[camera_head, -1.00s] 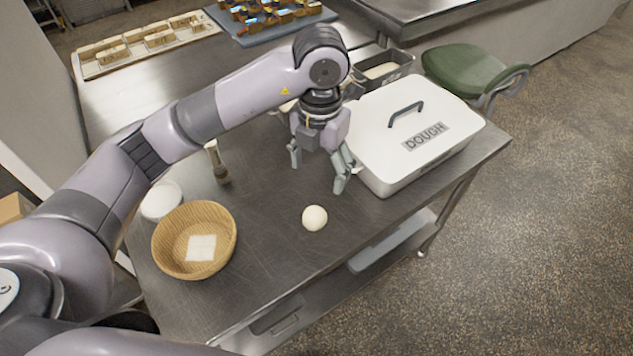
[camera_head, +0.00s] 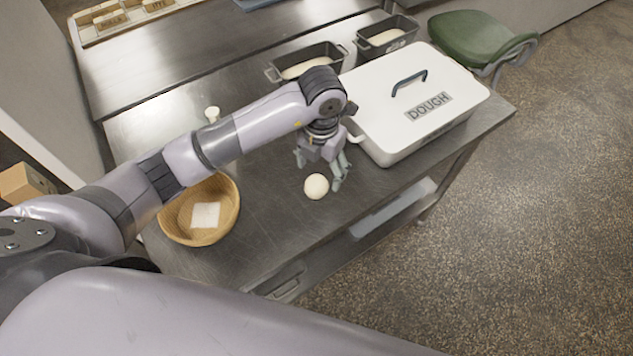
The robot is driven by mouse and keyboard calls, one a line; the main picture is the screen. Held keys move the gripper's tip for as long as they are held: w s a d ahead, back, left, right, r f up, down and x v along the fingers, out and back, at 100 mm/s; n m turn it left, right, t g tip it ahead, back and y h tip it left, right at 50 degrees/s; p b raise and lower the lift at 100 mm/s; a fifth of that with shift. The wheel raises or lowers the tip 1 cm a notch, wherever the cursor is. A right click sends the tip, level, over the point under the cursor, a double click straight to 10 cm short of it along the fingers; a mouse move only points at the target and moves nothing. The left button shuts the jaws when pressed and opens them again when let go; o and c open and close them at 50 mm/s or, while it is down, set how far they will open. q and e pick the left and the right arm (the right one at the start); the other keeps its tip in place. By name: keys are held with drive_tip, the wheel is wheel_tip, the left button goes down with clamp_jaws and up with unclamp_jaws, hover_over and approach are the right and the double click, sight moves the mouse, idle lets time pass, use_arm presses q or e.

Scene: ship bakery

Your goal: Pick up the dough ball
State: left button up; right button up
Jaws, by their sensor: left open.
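The dough ball (camera_head: 316,186) is a small, round, cream-white ball resting on the steel table (camera_head: 262,243) near its front edge. My left gripper (camera_head: 318,173) points down just behind the ball, its fingers spread and empty. One finger shows right beside the ball on its right, the other further back to its left. I cannot tell whether the right finger touches the ball. My right gripper is not in view.
A white lidded box marked DOUGH (camera_head: 370,140) stands right of the gripper. A wicker basket (camera_head: 231,213) with a white cloth (camera_head: 205,215) is at the left. Two loaf tins (camera_head: 340,62) (camera_head: 412,31) stand behind. A green stool (camera_head: 470,38) is beyond the table.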

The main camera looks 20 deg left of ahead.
sight(318, 178)
use_arm(q)
drive_tip(key=f, duration=0.1)
drive_tip(key=f+p, duration=0.1)
drive_tip(key=f, duration=0.1)
drive_tip(key=shift+a+f+p, duration=0.25)
drive_tip(key=shift+f+p, duration=0.1)
drive_tip(key=shift+p, duration=0.05)
drive_tip(key=shift+f, duration=0.65)
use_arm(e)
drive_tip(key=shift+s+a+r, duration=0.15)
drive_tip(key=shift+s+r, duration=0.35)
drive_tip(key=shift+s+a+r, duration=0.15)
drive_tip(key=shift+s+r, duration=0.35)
use_arm(q)
drive_tip(key=shift+c, duration=0.3)
drive_tip(key=c, duration=1.2)
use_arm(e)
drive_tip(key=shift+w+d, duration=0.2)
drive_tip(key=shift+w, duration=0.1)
